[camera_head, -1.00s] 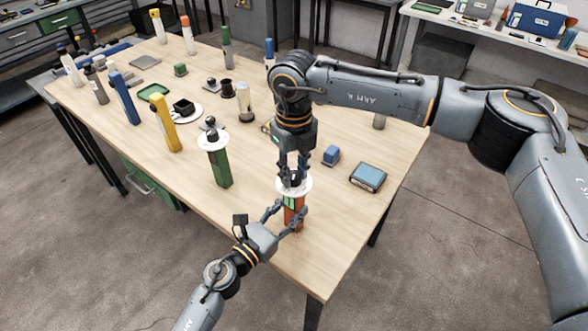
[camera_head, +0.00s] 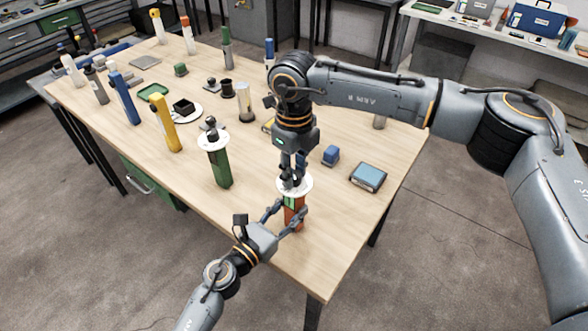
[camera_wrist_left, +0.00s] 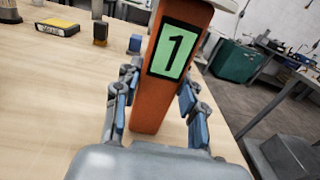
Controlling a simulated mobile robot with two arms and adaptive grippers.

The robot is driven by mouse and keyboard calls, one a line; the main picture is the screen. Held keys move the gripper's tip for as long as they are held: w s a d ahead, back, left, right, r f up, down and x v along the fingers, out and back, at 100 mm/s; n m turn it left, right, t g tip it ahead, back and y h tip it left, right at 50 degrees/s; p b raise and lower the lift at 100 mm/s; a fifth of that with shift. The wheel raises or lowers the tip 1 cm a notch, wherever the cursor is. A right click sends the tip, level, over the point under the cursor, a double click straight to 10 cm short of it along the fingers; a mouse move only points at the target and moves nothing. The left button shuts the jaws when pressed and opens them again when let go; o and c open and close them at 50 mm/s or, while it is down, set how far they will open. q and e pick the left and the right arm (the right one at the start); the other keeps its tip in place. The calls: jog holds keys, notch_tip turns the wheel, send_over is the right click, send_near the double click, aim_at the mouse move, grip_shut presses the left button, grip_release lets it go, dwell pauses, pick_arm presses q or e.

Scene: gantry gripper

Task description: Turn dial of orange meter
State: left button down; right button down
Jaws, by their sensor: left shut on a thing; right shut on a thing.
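The orange meter (camera_head: 294,216) stands upright near the front corner of the wooden table. It has a white disc (camera_head: 306,184) on top, and its dial is mostly hidden under my right gripper. In the left wrist view the orange meter (camera_wrist_left: 152,103) shows a green display reading 1. My left gripper (camera_head: 288,219) is shut on the meter's body, one finger on each side. My right gripper (camera_head: 293,180) comes down from above and is shut on the dial at the top.
A green meter (camera_head: 221,165) with a white disc stands to the left. A blue block (camera_head: 331,155) and a flat blue box (camera_head: 368,177) lie to the right. Several other tools and posts stand farther back on the table. The table's front edge is close.

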aim_at(295, 174)
jog(key=c, duration=1)
grip_release()
notch_tip(295, 174, up, 12)
pick_arm(q)
jog(key=c, duration=0.7)
grip_release()
